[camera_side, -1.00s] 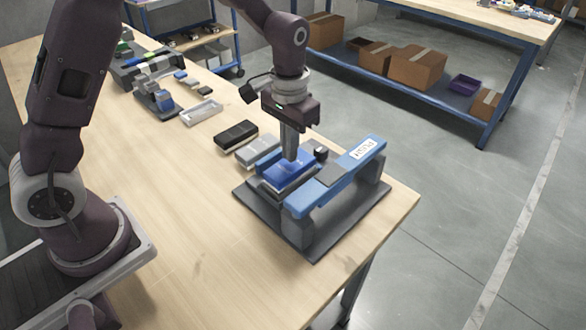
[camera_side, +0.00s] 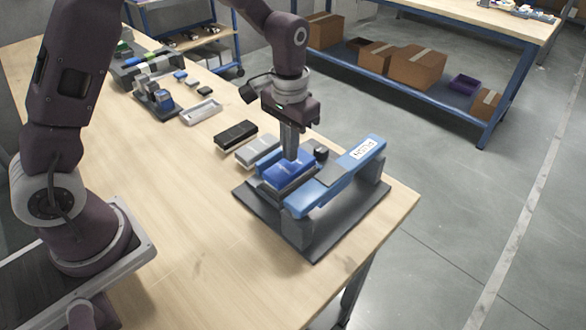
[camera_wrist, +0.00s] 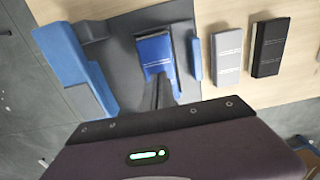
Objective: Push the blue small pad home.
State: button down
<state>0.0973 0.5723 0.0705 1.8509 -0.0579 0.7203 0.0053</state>
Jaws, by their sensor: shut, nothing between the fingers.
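The blue small pad (camera_side: 285,174) sits in a dark grey fixture (camera_side: 318,243) near the table's right corner; it also shows in the wrist view (camera_wrist: 153,52). A blue bar (camera_side: 335,176) with a white label spans the fixture beside the pad. My gripper (camera_side: 291,156) is shut and empty, pointing down at the pad's far end. Its fingertips show against the pad's near end in the wrist view (camera_wrist: 160,80). They look to be at or very close to the pad; contact is hard to tell. The pad's underside is hidden.
A grey pad (camera_side: 258,150) and a black pad (camera_side: 237,134) lie beside the fixture. A light tray (camera_side: 201,112) and several small parts lie farther back. A small dark knob (camera_side: 321,154) stands by the pad.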

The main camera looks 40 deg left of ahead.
jog(key=shift+f, duration=0.25)
jog(key=shift+f, duration=0.55)
dwell(0.5)
notch_tip(320, 180, up, 8)
jog(key=shift+r, duration=0.2)
dwell(0.7)
